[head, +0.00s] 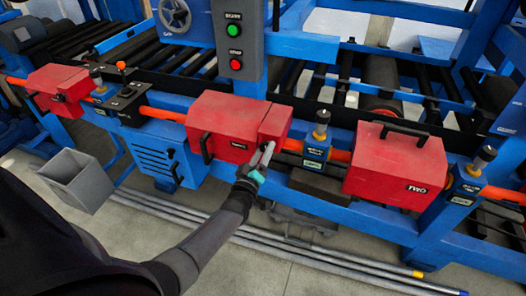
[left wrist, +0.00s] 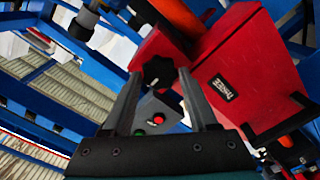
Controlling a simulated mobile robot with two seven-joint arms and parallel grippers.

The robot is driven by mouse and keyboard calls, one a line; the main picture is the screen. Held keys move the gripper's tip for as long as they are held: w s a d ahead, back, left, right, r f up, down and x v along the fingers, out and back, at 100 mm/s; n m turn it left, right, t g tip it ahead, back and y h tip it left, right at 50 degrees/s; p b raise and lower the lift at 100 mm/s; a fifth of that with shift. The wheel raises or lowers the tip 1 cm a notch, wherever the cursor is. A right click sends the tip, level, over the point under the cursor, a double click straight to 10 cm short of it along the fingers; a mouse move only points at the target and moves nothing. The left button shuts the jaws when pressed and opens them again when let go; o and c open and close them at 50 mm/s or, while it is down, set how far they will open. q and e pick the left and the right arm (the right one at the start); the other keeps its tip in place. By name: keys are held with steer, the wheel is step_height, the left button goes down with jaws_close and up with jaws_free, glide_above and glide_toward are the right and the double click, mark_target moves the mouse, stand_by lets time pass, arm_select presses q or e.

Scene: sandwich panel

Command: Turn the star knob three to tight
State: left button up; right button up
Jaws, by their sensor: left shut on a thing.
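The star knob three (left wrist: 158,72) is black and lobed, on the face of a red box labelled THREE (left wrist: 222,90) in the left wrist view. In the head view this red box (head: 222,125) is the middle one, and the knob is hidden behind my fingers. My left gripper (head: 267,152) reaches up to the right part of that box. In the left wrist view its two fingers (left wrist: 161,74) stand on either side of the knob, shut on it. How far the knob is turned cannot be told. My right gripper is not in view.
A red box labelled TWO (head: 398,165) is at the right and another red box (head: 60,88) at the left. A grey button panel (head: 236,45) with green and red buttons stands above. A grey bin (head: 75,178) is at the left; long pipes (head: 300,243) lie on the floor.

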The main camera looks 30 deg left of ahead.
arm_select(q)
steer(key=shift+m, duration=0.3)
steer(key=o, duration=1.4)
steer(key=shift+c, duration=0.2)
steer(key=p+v, duration=0.2)
steer(key=v, duration=1.3)
steer(key=shift+p, duration=0.4)
steer(key=shift+s+f, duration=0.15)
